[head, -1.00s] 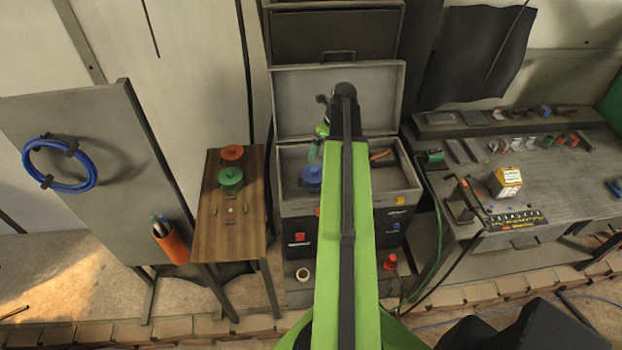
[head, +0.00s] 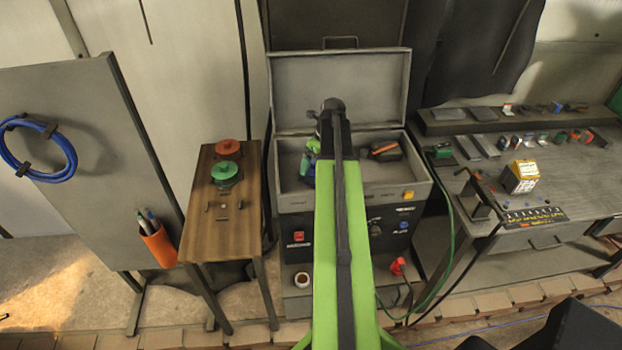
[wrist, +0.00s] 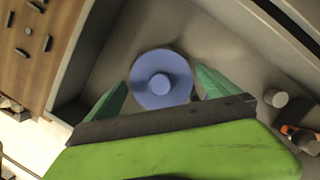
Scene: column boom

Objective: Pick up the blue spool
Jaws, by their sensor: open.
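The blue spool (wrist: 161,79) is a round disc with a raised hub, seen from above in the wrist view. It sits on the grey floor of the open box, near a corner. My gripper (wrist: 163,88) is open, with one green finger on either side of the spool's lower half in the picture. I cannot tell whether the fingers touch it or how high they are. In the head view, my gripper (head: 310,158) is over the left part of the box, and my arm covers much of that area. Only a bit of the spool (head: 307,170) shows there.
The grey box (head: 283,203) has its lid open at the back, and its walls stand close around. An orange-and-black tool (head: 386,150) lies inside at right. A wooden stand (head: 205,235) at left holds a red spool (head: 227,147) and a green spool (head: 226,170).

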